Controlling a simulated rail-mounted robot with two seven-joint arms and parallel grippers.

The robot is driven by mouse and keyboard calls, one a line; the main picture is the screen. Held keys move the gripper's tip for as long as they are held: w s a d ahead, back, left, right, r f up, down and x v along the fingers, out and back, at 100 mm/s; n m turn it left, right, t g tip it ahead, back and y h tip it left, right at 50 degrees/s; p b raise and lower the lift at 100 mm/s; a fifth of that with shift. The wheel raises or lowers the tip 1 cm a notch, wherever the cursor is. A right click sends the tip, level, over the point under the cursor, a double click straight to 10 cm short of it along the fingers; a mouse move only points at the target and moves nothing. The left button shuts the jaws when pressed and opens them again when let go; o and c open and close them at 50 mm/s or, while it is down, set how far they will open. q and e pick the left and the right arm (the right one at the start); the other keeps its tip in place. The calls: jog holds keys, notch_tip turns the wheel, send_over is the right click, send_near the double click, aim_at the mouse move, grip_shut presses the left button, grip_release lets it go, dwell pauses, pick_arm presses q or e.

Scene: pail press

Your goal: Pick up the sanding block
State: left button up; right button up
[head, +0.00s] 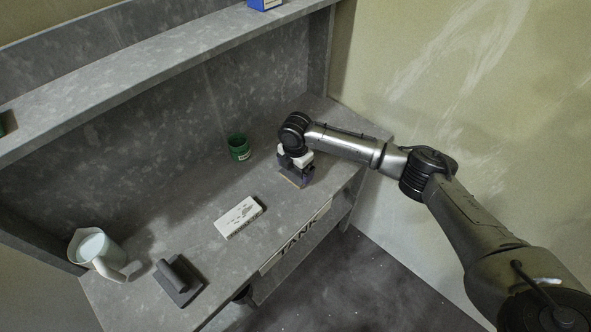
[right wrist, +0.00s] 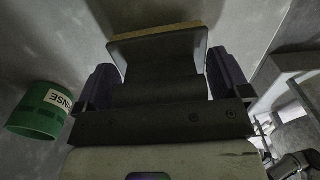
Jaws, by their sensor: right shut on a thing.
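The sanding block (head: 292,181) is a dark block with a tan layer along its lower edge. It is at the right part of the grey bench, under my right gripper (head: 296,163). In the right wrist view my right gripper (right wrist: 166,82) has its two dark fingers on either side of the sanding block (right wrist: 158,58), shut on it; the tan edge faces away from the palm. I cannot tell whether the block touches the bench. My left gripper is not in view.
A green cup (head: 239,148) stands left of my right gripper and shows in the wrist view (right wrist: 38,112). A white labelled box (head: 239,217), a dark plate with a handle (head: 178,281) and a pale jug (head: 98,252) stand along the bench (head: 185,228). A shelf (head: 150,82) runs above.

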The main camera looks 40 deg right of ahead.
jog(key=r, duration=0.2)
jog(key=r+p, duration=0.1)
jog(key=shift+s+r, duration=0.25)
jog(key=shift+r, duration=0.1)
jog(key=s+r+p, duration=0.2)
jog(key=s+r, duration=0.4)
jog(key=s, duration=0.5)
jog(key=shift+r, duration=0.2)
